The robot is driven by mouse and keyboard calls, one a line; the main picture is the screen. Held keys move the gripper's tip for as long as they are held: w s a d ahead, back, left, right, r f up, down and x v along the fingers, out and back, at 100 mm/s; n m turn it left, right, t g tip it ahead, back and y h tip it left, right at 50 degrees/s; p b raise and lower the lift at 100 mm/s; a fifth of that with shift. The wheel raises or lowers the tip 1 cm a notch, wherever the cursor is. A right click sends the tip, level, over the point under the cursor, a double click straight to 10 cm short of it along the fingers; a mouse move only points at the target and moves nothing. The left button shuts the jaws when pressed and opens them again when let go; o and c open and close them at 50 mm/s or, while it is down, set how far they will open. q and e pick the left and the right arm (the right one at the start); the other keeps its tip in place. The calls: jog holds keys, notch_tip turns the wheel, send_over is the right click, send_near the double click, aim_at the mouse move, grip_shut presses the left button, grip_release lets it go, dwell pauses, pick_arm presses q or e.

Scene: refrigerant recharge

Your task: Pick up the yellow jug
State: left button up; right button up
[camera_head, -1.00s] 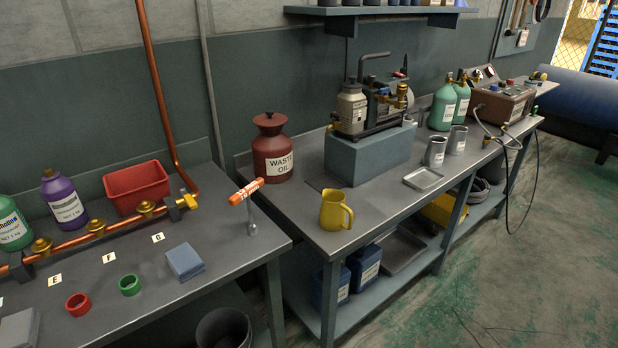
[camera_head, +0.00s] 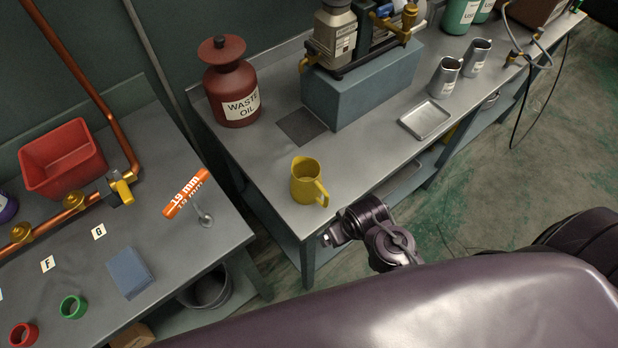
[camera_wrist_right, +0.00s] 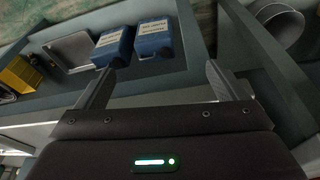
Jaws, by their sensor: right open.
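The yellow jug (camera_head: 306,182) stands upright near the front edge of the right-hand metal bench, its handle toward the lower right. My right arm comes in from the right in the head view, and its wrist end is just in front of the bench, to the lower right of the jug and apart from it. My right gripper (camera_wrist_right: 160,82) shows in the right wrist view with its two fingers wide apart and nothing between them. The jug is not visible in that view. My left gripper is not in view.
The red waste oil can (camera_head: 232,84) stands behind the jug. A grey block (camera_head: 362,88) carries a pump behind right. A small metal tray (camera_head: 425,119) lies to the right. Blue containers (camera_wrist_right: 155,42) sit on the lower shelf. The bench around the jug is clear.

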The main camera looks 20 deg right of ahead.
notch_tip(320, 180, up, 8)
jog(key=w+a+n+p, duration=0.1)
jog(key=w, duration=0.1)
jog(key=w+a+r+n+t+y, duration=0.1)
jog(key=w+a+r+n, duration=0.3)
jog(key=n, duration=0.3)
jog(key=w+a+r+n+t+y+p, duration=0.1)
jog(key=a+r+n+t, duration=0.1)
jog(key=a+r+n, duration=0.45)
jog(key=w+a+r+n+t+y, duration=0.1)
jog(key=w+a+n+y, duration=0.2)
jog(key=n, duration=0.6)
jog(key=d+f+n+h, duration=0.1)
jog(key=d+n, duration=0.2)
jog(key=n, duration=0.1)
jog(key=d+f+n+g+h, duration=0.1)
jog(key=d+n+h, duration=0.1)
jog(key=n, duration=0.3)
jog(key=d+f+n+g+h, duration=0.1)
jog(key=d+n, duration=0.3)
jog(key=n, duration=0.1)
jog(key=shift+w+d+n, duration=0.15)
jog(key=shift+n, duration=0.1)
jog(key=b, duration=0.1)
send_near(307, 173)
jog(key=shift+a+f, duration=0.95)
jog(key=shift+a, duration=0.2)
jog(key=shift+w+f, duration=0.2)
jog(key=shift+f, duration=0.05)
